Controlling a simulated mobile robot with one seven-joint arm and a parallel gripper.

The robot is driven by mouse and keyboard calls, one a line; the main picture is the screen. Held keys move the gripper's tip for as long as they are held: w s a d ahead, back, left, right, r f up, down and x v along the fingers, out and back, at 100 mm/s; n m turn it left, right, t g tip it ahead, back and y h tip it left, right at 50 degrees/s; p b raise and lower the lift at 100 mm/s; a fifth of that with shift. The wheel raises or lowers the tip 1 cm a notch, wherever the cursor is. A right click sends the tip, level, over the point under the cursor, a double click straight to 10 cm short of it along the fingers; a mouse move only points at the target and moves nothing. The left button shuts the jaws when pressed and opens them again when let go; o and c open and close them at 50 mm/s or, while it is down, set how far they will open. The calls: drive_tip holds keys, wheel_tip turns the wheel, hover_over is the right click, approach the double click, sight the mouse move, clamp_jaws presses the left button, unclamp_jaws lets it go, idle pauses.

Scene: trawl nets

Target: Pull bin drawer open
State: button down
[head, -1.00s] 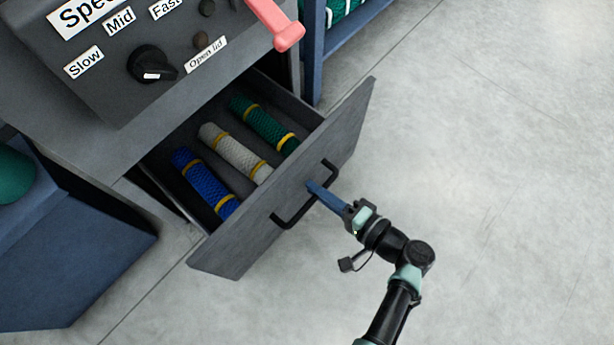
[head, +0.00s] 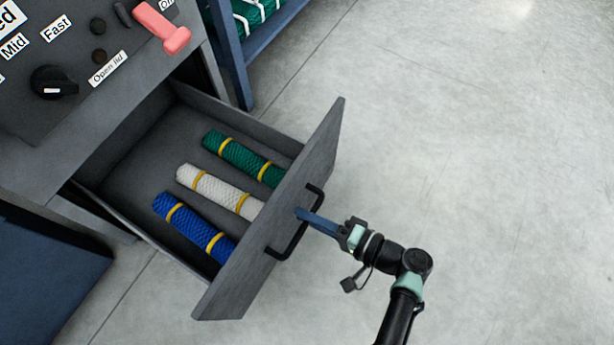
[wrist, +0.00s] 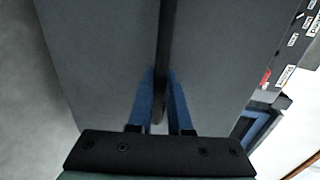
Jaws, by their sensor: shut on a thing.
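The grey bin drawer (head: 222,287) stands well out of the cabinet in the head view. Its black bar handle (head: 281,252) is on the front panel. Inside the drawer lie a green net roll (head: 243,158), a white net roll (head: 219,191) and a blue net roll (head: 193,227), each with yellow bands. My gripper (head: 302,214) has its blue fingers at the handle's bar. In the wrist view the two fingers (wrist: 161,90) are on either side of the dark handle, shut on it, against the grey drawer front.
The control panel with a black knob (head: 52,82) and a red lever (head: 163,30) is above the drawer. A blue rack (head: 232,60) with green nets stands behind it. A blue box (head: 40,280) is at lower left. The floor at right is clear.

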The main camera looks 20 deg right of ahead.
drive_tip(key=c, duration=0.8)
unclamp_jaws()
drive_tip(key=shift+c, duration=0.2)
drive_tip(key=p+v, duration=0.3)
drive_tip(key=v, duration=1)
